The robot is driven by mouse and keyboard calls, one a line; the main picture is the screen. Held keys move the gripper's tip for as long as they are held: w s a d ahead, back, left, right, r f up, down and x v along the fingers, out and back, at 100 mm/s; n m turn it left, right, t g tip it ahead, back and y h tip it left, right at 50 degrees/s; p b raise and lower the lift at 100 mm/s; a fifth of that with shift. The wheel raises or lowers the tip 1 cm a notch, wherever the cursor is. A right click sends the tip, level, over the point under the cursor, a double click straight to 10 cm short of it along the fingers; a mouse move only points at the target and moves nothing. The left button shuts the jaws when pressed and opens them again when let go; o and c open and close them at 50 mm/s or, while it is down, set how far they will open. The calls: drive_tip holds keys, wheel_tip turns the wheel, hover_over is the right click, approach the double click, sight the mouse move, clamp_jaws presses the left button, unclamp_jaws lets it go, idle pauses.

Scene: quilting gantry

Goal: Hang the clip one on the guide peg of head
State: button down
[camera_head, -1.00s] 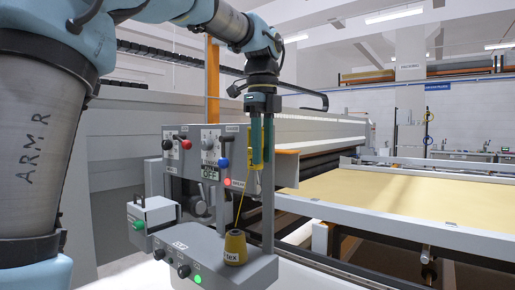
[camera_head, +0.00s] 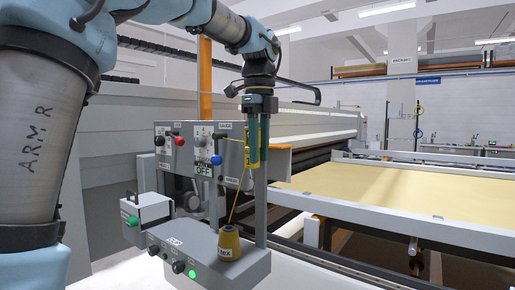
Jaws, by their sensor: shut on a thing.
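My gripper (camera_head: 257,128) points straight down in front of the grey sewing head (camera_head: 195,170). Its teal fingers are shut on a small yellow clip (camera_head: 252,155). A yellow thread runs from the clip down to a yellow cone (camera_head: 229,242) standing on the head's lower shelf. Another stretch of thread runs left from the clip toward the head's upper panel. The clip hangs in front of the grey post at the head's right side. The guide peg cannot be made out; the fingers and clip may cover it.
A control box with a green button (camera_head: 132,221) juts out at left. The wide yellow quilting bed (camera_head: 390,198) lies behind at right.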

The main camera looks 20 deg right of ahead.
drive_tip(key=shift+d+f, duration=0.25)
drive_tip(key=shift+f, duration=0.1)
drive_tip(key=c, duration=0.7)
unclamp_jaws()
drive_tip(key=shift+c, duration=0.2)
drive_tip(key=shift+o, duration=0.8)
drive_tip(key=shift+r, duration=0.15)
drive_tip(key=shift+o, duration=0.3)
drive_tip(key=shift+r, duration=0.35)
drive_tip(key=r, duration=1)
drive_tip(key=shift+a+r, duration=0.2)
drive_tip(key=shift+r, duration=0.1)
drive_tip(key=shift+s, duration=0.15)
